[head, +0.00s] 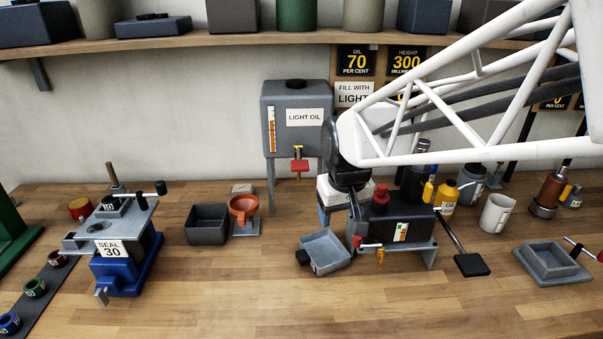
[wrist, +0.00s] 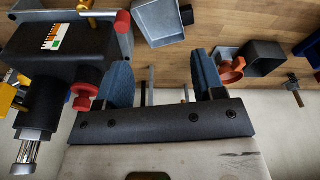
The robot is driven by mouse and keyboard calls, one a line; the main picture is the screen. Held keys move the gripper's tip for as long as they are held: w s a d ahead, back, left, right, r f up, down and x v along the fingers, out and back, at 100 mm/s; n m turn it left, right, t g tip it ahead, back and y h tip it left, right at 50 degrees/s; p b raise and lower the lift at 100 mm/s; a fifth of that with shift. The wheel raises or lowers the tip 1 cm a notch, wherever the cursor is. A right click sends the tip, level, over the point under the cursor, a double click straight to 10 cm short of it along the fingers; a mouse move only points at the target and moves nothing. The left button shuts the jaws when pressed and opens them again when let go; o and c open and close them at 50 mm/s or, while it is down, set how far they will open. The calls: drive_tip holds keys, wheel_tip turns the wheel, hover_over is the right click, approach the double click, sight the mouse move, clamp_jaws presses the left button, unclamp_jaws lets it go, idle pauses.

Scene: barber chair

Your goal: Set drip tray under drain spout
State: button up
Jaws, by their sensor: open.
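A grey open tray (head: 325,250) with a dark knob on its left side sits turned at an angle on the bench; it also shows in the wrist view (wrist: 160,22). Right beside it is a dark reservoir (head: 402,228) with a red cap. A brass spout (head: 380,257) hangs from its front, near a red-tipped lever (head: 367,244). The tray is left of the spout, not beneath it. My gripper (wrist: 162,65) is open, with its blue fingers apart and nothing between them. In the head view it is behind the tray, partly hidden by my arm and the reservoir.
A dark open bin (head: 207,224) and an orange funnel (head: 243,208) stand left of the tray. A shallow grey dish (head: 552,262) lies at the right. A light-oil tank (head: 296,118) stands behind. The bench front is clear.

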drive_tip(key=n+g, duration=0.2)
hover_over(303, 254)
wheel_tip(303, 254, down, 13)
drive_tip(key=shift+s+d, duration=0.1)
drive_tip(key=shift+f, duration=1.3)
drive_tip(key=shift+f, duration=2.6)
clamp_jaws()
drive_tip(key=shift+r, duration=0.1)
